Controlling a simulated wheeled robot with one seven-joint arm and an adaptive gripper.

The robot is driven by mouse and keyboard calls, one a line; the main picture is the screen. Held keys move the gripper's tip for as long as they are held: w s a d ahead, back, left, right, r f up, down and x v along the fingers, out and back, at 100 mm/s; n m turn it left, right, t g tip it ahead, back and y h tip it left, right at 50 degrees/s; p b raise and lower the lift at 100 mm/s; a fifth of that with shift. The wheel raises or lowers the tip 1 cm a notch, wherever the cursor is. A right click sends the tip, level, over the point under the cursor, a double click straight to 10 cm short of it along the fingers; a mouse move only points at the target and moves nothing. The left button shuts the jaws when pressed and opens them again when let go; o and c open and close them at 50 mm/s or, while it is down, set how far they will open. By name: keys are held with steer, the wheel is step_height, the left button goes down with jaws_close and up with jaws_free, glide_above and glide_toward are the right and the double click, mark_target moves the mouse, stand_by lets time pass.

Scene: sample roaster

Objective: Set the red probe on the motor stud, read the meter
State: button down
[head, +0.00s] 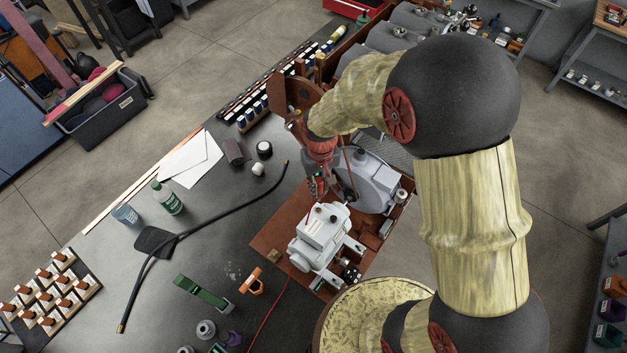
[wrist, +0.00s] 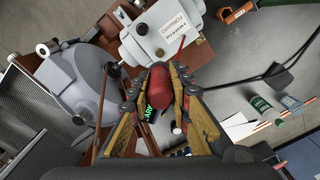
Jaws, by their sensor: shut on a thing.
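My gripper (head: 319,188) is over the roaster, just behind the light grey motor housing (head: 321,236). In the wrist view my gripper (wrist: 160,80) is shut on the red probe (wrist: 161,90), a thick red body between the two fingers. A thin red tip points toward the motor housing (wrist: 160,30), which carries a white label. I cannot tell whether the tip touches the housing. The stud cannot be made out. I cannot make out a meter face or reading in either view.
A grey round drum housing (head: 366,182) stands close beside my gripper. A red wire (head: 267,322) runs over the dark bench. An orange clamp-like part (head: 251,281) is near the motor.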

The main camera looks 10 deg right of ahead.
mark_target(319, 197)
steer(key=shift+f, duration=0.15)
steer(key=shift+f+b, duration=2.25)
steer(key=shift+f, duration=0.5)
steer(key=shift+f+b, duration=0.2)
steer(key=shift+b, duration=0.1)
steer(key=shift+f+b, duration=0.3)
steer(key=shift+f, duration=0.05)
steer(key=shift+r+p, duration=2.15)
steer(key=shift+r, duration=1.4)
steer(key=shift+s, duration=0.1)
